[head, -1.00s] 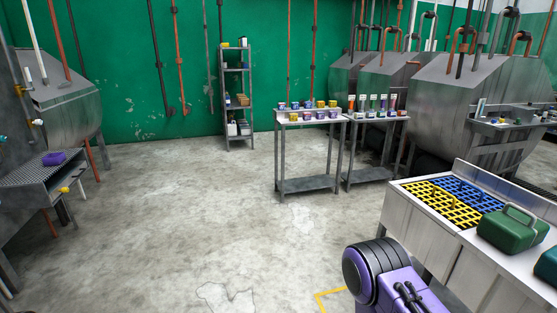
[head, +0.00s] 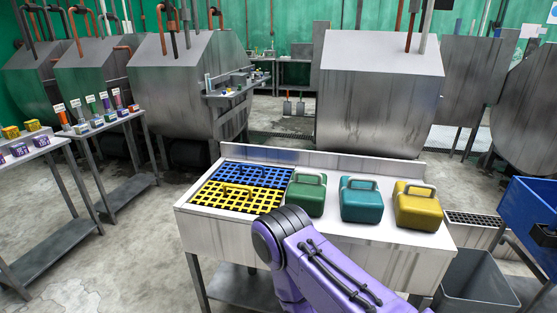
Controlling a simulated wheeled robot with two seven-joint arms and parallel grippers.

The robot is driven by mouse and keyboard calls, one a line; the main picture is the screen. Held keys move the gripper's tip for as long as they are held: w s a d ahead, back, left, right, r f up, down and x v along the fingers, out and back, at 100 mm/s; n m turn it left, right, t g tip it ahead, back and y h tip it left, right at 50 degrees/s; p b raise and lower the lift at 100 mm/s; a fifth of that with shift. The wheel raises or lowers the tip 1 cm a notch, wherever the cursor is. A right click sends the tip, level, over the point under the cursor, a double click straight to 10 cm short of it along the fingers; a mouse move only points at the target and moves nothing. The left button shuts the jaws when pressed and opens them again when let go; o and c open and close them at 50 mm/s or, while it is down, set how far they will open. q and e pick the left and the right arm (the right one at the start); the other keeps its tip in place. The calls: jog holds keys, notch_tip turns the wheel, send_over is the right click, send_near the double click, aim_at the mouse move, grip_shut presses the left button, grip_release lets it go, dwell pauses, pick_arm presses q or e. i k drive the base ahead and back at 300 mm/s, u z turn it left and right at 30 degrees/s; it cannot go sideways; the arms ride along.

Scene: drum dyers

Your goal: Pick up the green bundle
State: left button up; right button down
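I cannot make out a green bundle for certain in the head view. The clearest green thing is a dark green canister (head: 306,195) with a handle, upright on the white bench (head: 385,240). A small green-topped item (head: 93,105) stands among several coloured ones on the left-hand metal table, too small to identify. A purple arm of mine reaches up from the bottom in front of the bench and covers part of its front edge. Neither gripper shows, so their state and hold are hidden.
A teal canister (head: 361,200) and a yellow canister (head: 418,207) stand right of the green one. Blue (head: 258,175) and yellow (head: 240,196) grids lie on the bench's left. A grey bin (head: 478,285) and a blue container (head: 530,215) are at right.

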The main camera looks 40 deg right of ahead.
aim_at(308, 190)
jog(key=z, duration=0.95)
jog(key=i, duration=1.15)
jog(key=z, duration=0.75)
